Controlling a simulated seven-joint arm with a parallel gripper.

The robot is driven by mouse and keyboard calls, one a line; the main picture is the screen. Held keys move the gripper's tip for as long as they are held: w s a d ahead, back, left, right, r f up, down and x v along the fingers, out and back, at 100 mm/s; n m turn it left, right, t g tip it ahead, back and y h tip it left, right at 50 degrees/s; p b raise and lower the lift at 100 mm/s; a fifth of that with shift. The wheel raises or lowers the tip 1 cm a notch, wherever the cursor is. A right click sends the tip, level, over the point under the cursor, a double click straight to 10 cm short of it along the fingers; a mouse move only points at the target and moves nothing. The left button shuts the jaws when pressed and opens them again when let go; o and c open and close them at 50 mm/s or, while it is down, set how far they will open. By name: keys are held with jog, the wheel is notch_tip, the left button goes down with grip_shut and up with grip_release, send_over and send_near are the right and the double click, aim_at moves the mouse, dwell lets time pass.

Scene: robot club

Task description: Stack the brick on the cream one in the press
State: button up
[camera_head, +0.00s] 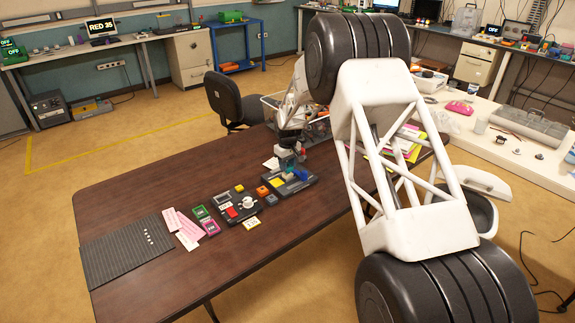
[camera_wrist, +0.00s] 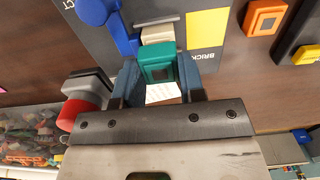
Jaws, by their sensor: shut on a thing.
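My gripper (camera_wrist: 158,72) is shut on a teal brick (camera_wrist: 157,62), with one blue-grey finger on each side of it. A cream brick (camera_wrist: 157,33) shows just beyond the teal brick in the wrist view, partly hidden by it; I cannot tell whether the two touch. The cream brick sits at the dark press (camera_wrist: 212,58), which has a blue lever (camera_wrist: 97,12) at the left and a yellow square (camera_wrist: 206,28) at the right. In the head view my gripper (camera_head: 288,158) is over the press (camera_head: 296,186) on the brown table.
An orange block (camera_wrist: 264,17) lies right of the press in the wrist view. A red-and-grey thing (camera_wrist: 82,105) is close left of my gripper. In the head view, a black device (camera_head: 236,208), cards (camera_head: 187,228) and a ribbed mat (camera_head: 128,249) lie leftward. The table's front is clear.

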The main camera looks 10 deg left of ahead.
jog(key=shift+f, duration=0.5)
dwell(1.0)
jog(key=o, duration=1.4)
jog(key=shift+r, duration=0.15)
jog(key=shift+r, duration=3.85)
